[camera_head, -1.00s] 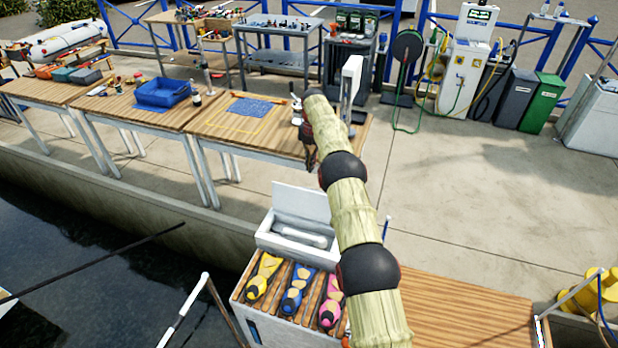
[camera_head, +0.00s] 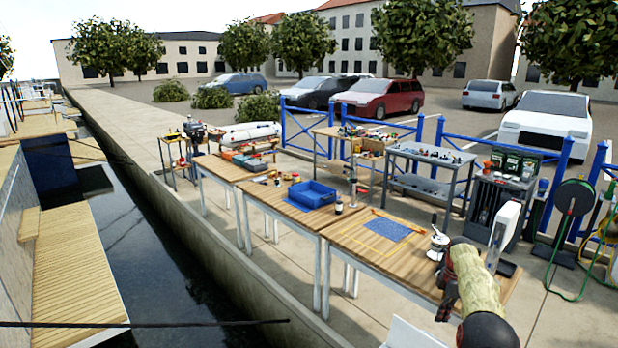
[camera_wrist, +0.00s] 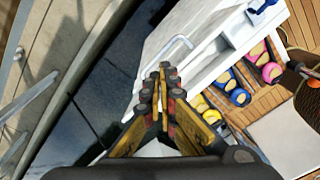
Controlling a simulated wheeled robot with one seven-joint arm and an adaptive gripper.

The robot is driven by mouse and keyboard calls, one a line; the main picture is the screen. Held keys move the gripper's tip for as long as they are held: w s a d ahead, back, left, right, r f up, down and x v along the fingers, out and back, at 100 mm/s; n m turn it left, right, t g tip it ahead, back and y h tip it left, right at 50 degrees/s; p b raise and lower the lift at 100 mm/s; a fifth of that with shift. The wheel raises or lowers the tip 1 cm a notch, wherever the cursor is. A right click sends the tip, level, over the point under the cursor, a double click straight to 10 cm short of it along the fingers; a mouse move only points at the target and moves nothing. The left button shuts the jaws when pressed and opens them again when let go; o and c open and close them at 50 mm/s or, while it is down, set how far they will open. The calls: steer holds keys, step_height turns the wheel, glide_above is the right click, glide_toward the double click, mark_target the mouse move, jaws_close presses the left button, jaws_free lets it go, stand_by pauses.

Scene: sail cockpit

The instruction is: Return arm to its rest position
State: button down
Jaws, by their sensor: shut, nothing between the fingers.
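My arm, with its pale ribbed cover and dark joints, enters the head view at the lower right. My gripper (camera_wrist: 164,72) is shut and empty in the wrist view, its yellow-and-black fingers together. It points at a white locker (camera_wrist: 192,60) with a metal handle, and no contact with it is visible. In the head view a dark part at the arm's far end shows in front of the near table's right end; the fingertips cannot be made out there.
Yellow, blue (camera_wrist: 239,96) and pink (camera_wrist: 270,72) items sit beside the locker. Dark water (camera_head: 190,310) lies left of the quay.

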steer(key=s+a+r+m+b, duration=0.1)
steer(key=s+a+r+m, duration=0.4)
steer(key=s, duration=0.3)
steer(key=s+a+r+m+b, duration=0.1)
steer(key=s+a+r+m, duration=0.35)
steer(key=s+m, duration=0.2)
steer(key=s+a+r+m+b, duration=0.2)
steer(key=s+a+r+m, duration=0.2)
steer(key=s+a+m, duration=0.3)
steer(key=s+a+r+t+b, duration=0.1)
steer(key=s+a, duration=0.3)
steer(key=s, duration=0.6)
steer(key=s+a+r+t+b, duration=0.2)
steer(key=s+a+t+b, duration=0.1)
steer(key=s, duration=0.6)
steer(key=s+a+r+n+t+b, duration=0.1)
steer(key=s+a, duration=0.3)
steer(key=s, duration=0.6)
steer(key=shift+s+a+r+t+h+b, duration=0.4)
steer(key=shift+r+t+b, duration=0.1)
steer(key=shift+r+t, duration=0.15)
steer(key=shift+s, duration=0.1)
